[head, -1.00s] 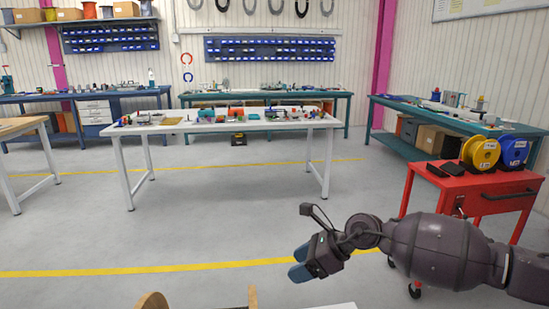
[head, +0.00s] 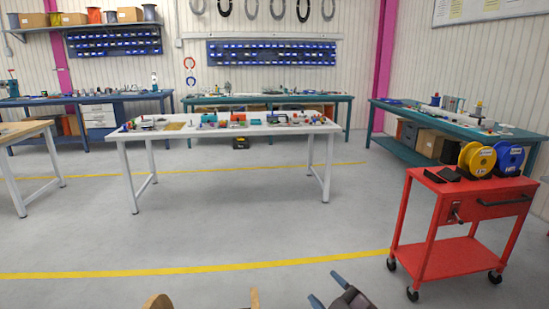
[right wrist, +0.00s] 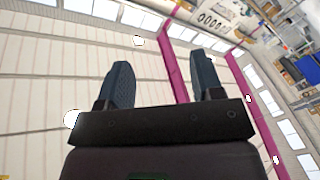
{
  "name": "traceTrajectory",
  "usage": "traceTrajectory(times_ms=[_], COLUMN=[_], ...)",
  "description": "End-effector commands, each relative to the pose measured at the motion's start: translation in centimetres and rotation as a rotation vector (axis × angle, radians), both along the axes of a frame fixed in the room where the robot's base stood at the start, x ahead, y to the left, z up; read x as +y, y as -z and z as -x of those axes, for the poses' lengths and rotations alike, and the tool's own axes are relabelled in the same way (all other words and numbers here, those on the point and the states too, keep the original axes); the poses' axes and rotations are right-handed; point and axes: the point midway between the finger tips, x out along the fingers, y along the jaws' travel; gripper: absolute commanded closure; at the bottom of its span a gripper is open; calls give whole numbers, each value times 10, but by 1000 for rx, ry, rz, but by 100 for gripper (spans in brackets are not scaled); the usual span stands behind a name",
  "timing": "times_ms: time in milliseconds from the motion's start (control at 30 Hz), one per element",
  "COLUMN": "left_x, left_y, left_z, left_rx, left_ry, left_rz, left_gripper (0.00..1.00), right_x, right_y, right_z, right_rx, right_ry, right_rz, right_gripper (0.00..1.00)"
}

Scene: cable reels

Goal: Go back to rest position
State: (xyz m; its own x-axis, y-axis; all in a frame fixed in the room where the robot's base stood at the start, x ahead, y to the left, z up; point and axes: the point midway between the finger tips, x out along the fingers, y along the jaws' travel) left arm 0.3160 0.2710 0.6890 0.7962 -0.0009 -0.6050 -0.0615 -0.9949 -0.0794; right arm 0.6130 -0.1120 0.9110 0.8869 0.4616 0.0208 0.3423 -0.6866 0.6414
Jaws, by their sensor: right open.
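My right gripper (head: 328,301) shows at the bottom edge of the head view, with only its blue fingertips and part of its dark body in sight. In the right wrist view its two blue fingers (right wrist: 162,80) stand wide apart with nothing between them. Behind the fingers that view shows the white wall, a magenta post and windows, tilted.
A red cart (head: 465,258) with a yellow reel (head: 480,160) and a blue reel (head: 509,158) stands at the right. A white table (head: 160,134) with small parts stands ahead. The floor between is clear.

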Motion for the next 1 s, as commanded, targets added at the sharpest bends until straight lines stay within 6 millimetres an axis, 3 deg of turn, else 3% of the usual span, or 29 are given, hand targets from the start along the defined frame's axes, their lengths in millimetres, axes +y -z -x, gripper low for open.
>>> traceTrajectory(times_ms=[367,700,900,1000], left_x=[0,3,3,4], left_y=[-18,-29,-35,-37], left_z=[-6,-4,-1,0], left_rx=[-25,-29,-30,-31], left_ry=[1,1,-3,-3], left_rz=[0,-6,-6,-6], left_gripper=[18,18,18,18], right_x=[-79,-142,-156,-159], right_y=[78,141,172,179], right_z=[89,201,264,282], right_rx=[389,591,697,728], right_ry=[264,506,601,621], right_rz=[-308,-422,-433,-430], right_gripper=[40,40,40,40])
